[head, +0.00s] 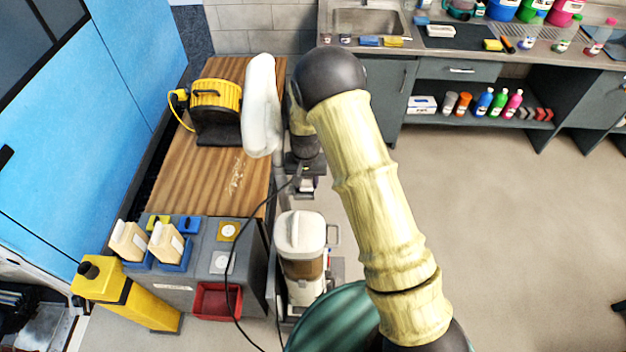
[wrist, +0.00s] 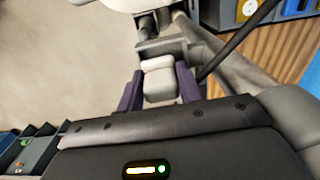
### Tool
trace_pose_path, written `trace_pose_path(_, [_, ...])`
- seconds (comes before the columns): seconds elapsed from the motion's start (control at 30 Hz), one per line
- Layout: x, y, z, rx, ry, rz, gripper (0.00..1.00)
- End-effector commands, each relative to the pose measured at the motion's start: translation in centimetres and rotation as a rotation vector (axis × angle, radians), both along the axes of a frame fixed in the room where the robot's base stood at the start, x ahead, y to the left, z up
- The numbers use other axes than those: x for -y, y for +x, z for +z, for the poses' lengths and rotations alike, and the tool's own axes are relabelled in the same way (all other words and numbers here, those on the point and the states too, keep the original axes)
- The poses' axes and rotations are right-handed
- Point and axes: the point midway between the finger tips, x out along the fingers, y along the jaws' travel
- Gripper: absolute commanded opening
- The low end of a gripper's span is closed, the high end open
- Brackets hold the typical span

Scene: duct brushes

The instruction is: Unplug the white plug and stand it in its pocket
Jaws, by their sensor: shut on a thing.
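My gripper (wrist: 160,74) has its two purple fingers closed on the sides of a pale, blocky white plug (wrist: 160,86). In the head view my gripper (head: 306,184) hangs below the wrist, just right of the wooden bench, and the plug there is mostly hidden. A black cable (head: 232,262) runs from near the gripper down over the grey panel. The panel has a square yellow plate (head: 228,232) and a square white plate (head: 220,262). The plug is clear of both plates. I cannot tell which place is its pocket.
Two cream bottles (head: 165,244) stand in blue holders on the panel's left. A red bin (head: 209,304) is below. A white-lidded canister (head: 300,240) stands right of the panel, under the gripper. A yellow reel (head: 215,96) sits on the bench (head: 215,172). Open floor lies right.

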Motion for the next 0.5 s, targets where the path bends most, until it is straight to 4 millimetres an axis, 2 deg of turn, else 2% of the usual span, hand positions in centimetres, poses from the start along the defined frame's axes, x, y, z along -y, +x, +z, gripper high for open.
trace_pose_path(0.1, [0.04, -0.39, -0.80, -0.012, 0.000, 0.000, 0.00])
trace_pose_path(0.43, [0.34, -0.59, -1.19, -0.020, -0.001, -0.005, 0.00])
trace_pose_path(0.47, [0.34, -0.60, -1.20, -0.020, -0.001, -0.005, 0.41])
trace_pose_path(0.5, [0.34, -0.61, -1.21, -0.021, -0.001, -0.005, 0.49])
